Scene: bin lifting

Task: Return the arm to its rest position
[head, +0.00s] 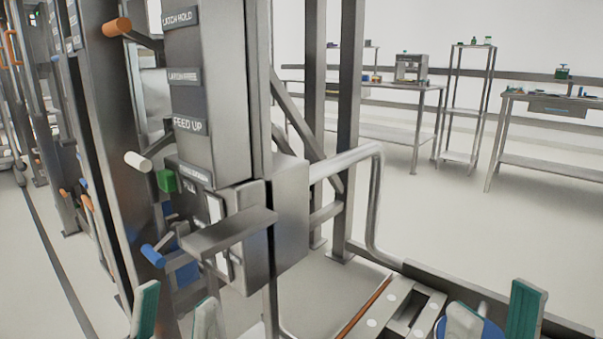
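My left gripper (176,312) shows at the bottom edge, left of centre. Its two teal-and-grey fingers stand apart with nothing seen between them. It is in front of the lower part of a tall grey machine (225,120), below a blue-tipped lever (153,256). My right gripper (493,315) shows at the bottom right, its fingers also apart. A blue rounded thing shows behind its left finger, partly hidden; I cannot tell what it is. Both arms and the lower parts of the grippers are out of view.
The machine carries labels, an orange-tipped lever (117,27), a white-tipped lever (138,161) and a protruding grey shelf (222,232). A bent tube rail (372,200) stands right of it. Workbenches (545,105) and a shelf rack (468,105) stand far back, with open floor before them.

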